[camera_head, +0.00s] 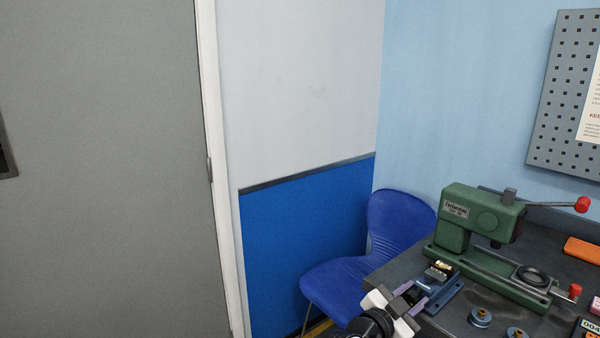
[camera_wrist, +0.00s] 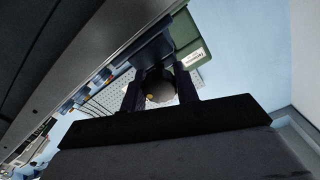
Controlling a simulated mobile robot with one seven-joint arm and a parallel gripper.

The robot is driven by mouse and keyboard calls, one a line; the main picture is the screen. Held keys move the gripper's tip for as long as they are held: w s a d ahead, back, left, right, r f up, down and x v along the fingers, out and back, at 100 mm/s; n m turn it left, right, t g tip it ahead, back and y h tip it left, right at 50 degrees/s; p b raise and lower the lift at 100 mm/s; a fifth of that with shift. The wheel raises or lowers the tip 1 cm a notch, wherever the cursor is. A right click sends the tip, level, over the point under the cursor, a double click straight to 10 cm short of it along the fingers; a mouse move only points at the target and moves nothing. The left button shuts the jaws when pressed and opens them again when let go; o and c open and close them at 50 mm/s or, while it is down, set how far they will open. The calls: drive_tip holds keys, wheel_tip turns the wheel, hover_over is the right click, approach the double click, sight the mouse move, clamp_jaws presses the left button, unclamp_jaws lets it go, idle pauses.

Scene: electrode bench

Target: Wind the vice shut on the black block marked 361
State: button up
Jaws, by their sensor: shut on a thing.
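The small blue vice (camera_head: 441,290) stands at the near left edge of the bench. A small dark piece with a pale, brassy top (camera_head: 440,268) sits at its jaws; no number can be read, so I cannot tell if it is the block marked 361. My gripper (camera_head: 411,298) is at the vice's left end, just off the bench edge. In the wrist view, its two dark fingers are shut on a round dark knob (camera_wrist: 158,88) with a yellow spot, seemingly the vice's handle. The vice's jaw gap is hidden there.
A green press (camera_head: 480,222) with a red-knobbed lever stands behind the vice. Small blue round pieces (camera_head: 481,317) and an orange item (camera_head: 582,250) lie on the dark bench (camera_head: 455,323). A blue chair (camera_head: 340,283) stands left of the bench, close behind my gripper.

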drive_tip(key=shift+m+b, duration=1.4)
drive_tip(key=shift+b, duration=0.65)
drive_tip(key=o, duration=1.1)
drive_tip(key=shift+c, duration=0.2)
drive_tip(key=shift+a, duration=0.1)
drive_tip(key=shift+b+v, duration=1)
drive_tip(key=shift+v, duration=2.45)
drive_tip(key=shift+s, duration=0.1)
